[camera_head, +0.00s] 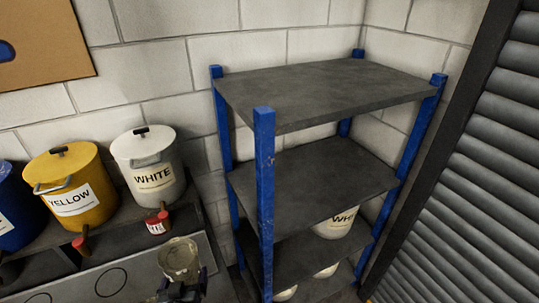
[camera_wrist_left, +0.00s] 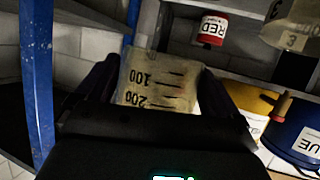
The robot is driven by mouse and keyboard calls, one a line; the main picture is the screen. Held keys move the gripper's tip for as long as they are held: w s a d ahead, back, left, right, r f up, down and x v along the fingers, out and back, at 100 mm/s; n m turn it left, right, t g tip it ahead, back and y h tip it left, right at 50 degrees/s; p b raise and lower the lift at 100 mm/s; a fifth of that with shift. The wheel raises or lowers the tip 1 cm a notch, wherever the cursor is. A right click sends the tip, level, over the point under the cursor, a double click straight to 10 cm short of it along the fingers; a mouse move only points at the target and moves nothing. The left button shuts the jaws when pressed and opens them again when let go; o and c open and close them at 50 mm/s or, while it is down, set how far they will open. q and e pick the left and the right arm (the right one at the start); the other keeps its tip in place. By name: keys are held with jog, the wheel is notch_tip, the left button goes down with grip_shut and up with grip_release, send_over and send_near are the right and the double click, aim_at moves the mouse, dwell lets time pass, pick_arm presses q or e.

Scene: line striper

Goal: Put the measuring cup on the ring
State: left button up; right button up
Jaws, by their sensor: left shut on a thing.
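The measuring cup (camera_head: 180,257) is a cloudy, see-through beaker. My left gripper (camera_head: 182,288) is shut on it at the bottom of the head view. In the left wrist view the cup (camera_wrist_left: 152,85), with black 100 and 200 marks, sits between the two dark fingers (camera_wrist_left: 155,92). Black ring outlines are drawn on the light grey bench front strip: one ring (camera_head: 111,282) is left of the cup, and another (camera_head: 40,298) is cut off at the bottom edge. The cup appears held at the bench's right end; its height above it is unclear. My right gripper is not in view.
Yellow (camera_head: 75,185) and white (camera_head: 148,165) paint drums with red-handled taps stand behind the rings; a blue drum (camera_head: 12,210) is at the left edge. A blue-post shelf (camera_head: 320,90) stands close right. Another graduated vessel (camera_wrist_left: 295,28) shows in the wrist view.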

pick_arm(q)
jog(key=shift+w+r+m+h, duration=0.1)
jog(key=shift+r+m+h, duration=0.05)
jog(key=shift+m+h, duration=0.3)
jog(key=shift+d+m+h+p, duration=0.35)
jog(key=shift+d+m+h, duration=0.1)
jog(key=shift+d, duration=0.6)
jog(key=s+r+p, duration=0.1)
jog(key=r+p, duration=0.1)
jog(key=p, duration=0.1)
jog(key=s+r+p, duration=0.1)
jog(key=r+p, duration=0.2)
jog(key=s+r+p, duration=0.2)
jog(key=r+p, duration=0.1)
jog(key=shift+a+r, duration=0.1)
jog(key=shift+r, duration=0.1)
jog(key=p, duration=0.7)
send_near(183, 273)
jog(key=shift+w+r, duration=0.4)
jog(key=shift+w, duration=0.3)
jog(key=shift+w+r, duration=0.35)
jog(key=shift+w, duration=0.3)
